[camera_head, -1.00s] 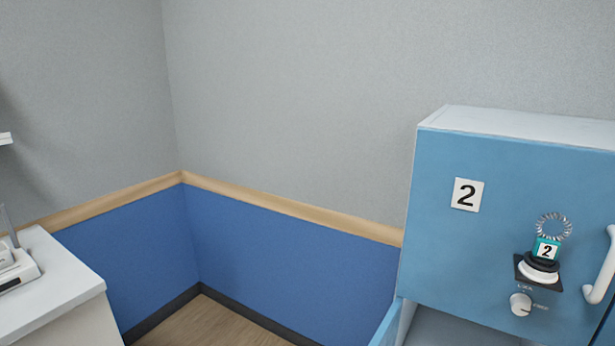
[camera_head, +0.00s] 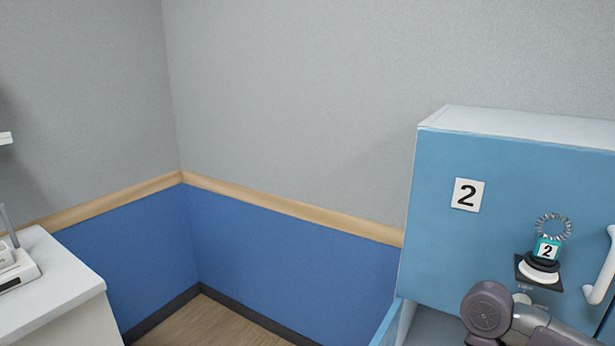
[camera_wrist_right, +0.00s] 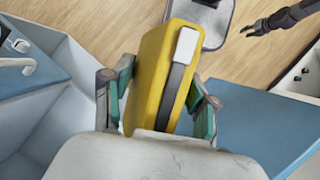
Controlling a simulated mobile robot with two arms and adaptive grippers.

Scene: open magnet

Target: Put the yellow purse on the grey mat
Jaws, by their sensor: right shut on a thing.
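The yellow purse (camera_wrist_right: 154,72) is between the fingers of my right gripper (camera_wrist_right: 160,105), in the right wrist view. The gripper is shut on it. A dark strap and a white tab run along the purse's side. A grey piece with a dark edge (camera_wrist_right: 217,22) shows beyond the purse, low over the floor; I cannot tell if it is the grey mat. My left gripper (camera_wrist_right: 262,24) shows small at the top right of that view, empty, with its fingers apart. In the head view, neither gripper nor the purse shows; only my right arm is at the bottom right.
A white counter (camera_head: 55,285) is at the left. In the wrist view, an open blue compartment (camera_wrist_right: 50,120) and a blue panel (camera_wrist_right: 262,125) flank my right gripper.

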